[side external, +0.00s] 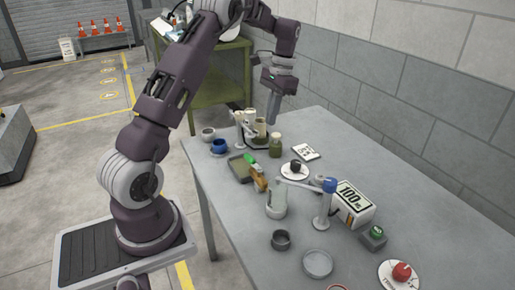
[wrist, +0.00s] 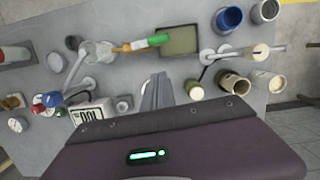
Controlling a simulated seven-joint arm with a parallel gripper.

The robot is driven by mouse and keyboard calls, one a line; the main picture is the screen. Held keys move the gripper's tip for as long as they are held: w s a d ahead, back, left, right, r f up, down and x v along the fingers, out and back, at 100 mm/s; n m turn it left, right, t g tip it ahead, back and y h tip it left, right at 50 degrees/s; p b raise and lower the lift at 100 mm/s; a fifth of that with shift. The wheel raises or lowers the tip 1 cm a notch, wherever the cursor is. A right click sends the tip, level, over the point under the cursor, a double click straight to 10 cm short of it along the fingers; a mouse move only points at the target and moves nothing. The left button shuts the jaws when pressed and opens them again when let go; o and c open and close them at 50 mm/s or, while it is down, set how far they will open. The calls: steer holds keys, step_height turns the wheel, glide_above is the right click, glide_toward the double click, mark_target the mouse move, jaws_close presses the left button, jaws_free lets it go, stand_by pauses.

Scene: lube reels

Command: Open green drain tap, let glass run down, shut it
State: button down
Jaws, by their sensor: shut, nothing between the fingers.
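The green drain tap looks to be the piece with a green end (side external: 249,158) and an orange-brown body (side external: 258,178); in the wrist view its green end (wrist: 158,40) reaches the tray and its orange body points to the glass. The clear glass (side external: 277,203) stands upright beside it and shows in the wrist view (wrist: 98,54); its fill level is too small to tell. My gripper (side external: 273,118) points down above the far part of the table, apart from the tap. Its fingers (wrist: 157,95) are shut and empty.
A shallow dark tray (side external: 236,170) lies by the tap. A post with a blue knob (side external: 330,186) has an arm reaching over the glass. A "100" display box (side external: 353,205), a green-button box (side external: 374,238) and a red knob (side external: 402,271) stand right. Jars and cups (side external: 220,146) crowd the far end.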

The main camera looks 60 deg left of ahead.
mark_target(249, 157)
steer(key=s+f, duration=0.5)
steer(key=f, duration=0.5)
steer(key=shift+d, duration=0.2)
steer(key=shift+s+a+n, duration=0.1)
steer(key=shift+s+n, duration=0.2)
steer(key=shift+n, duration=0.4)
steer(key=n, duration=0.1)
steer(key=s+n, duration=0.1)
steer(key=n, duration=0.1)
steer(key=shift+s+h, duration=0.25)
steer(key=shift+h, duration=0.15)
steer(key=s+n, duration=0.1)
steer(key=n, duration=0.2)
steer(key=s+d+n+t, duration=0.1)
steer(key=n, duration=0.3)
steer(key=s+d+n+h, duration=0.1)
steer(key=s+n, duration=0.1)
steer(key=n, duration=0.1)
steer(key=shift+t, duration=0.4)
